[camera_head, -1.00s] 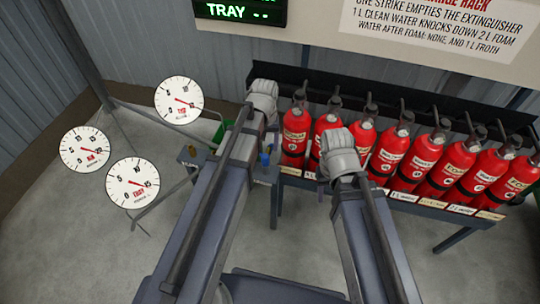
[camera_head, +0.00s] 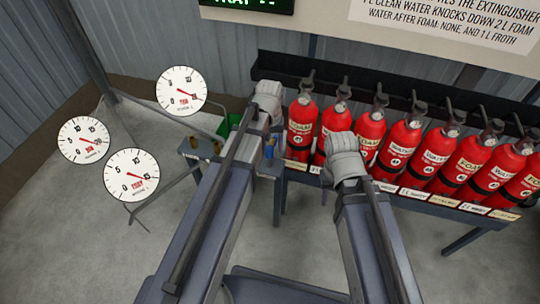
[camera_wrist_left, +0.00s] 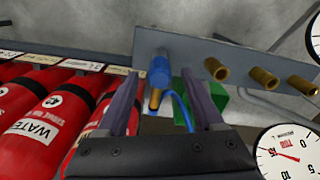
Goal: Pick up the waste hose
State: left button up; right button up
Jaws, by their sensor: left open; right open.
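A blue hose with a blue coupling and brass tip (camera_wrist_left: 160,72) sits at the grey bracket's edge in the left wrist view, its thin tube curving down beside it. I take this as the waste hose. A small blue part (camera_head: 269,147) shows by my left arm in the head view. My left gripper (camera_wrist_left: 160,85) is open, its two fingers on either side of the coupling; whether they touch it I cannot tell. In the head view my left gripper (camera_head: 268,95) is mostly hidden behind its wrist. My right gripper (camera_head: 345,150) is before the extinguishers, its jaws hidden.
Red extinguishers (camera_head: 300,125) stand in a row on a rack to the right. The grey bracket (camera_wrist_left: 225,50) carries three brass fittings (camera_wrist_left: 263,77). A green container (camera_head: 229,126) is behind it. Dials (camera_head: 132,174) stand to the left. Floor at lower left is clear.

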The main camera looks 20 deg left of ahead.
pick_arm(q)
notch_tip(320, 180, down, 2)
jog(key=shift+f+b, duration=0.1)
jog(key=shift+b, duration=0.45)
grip_shut()
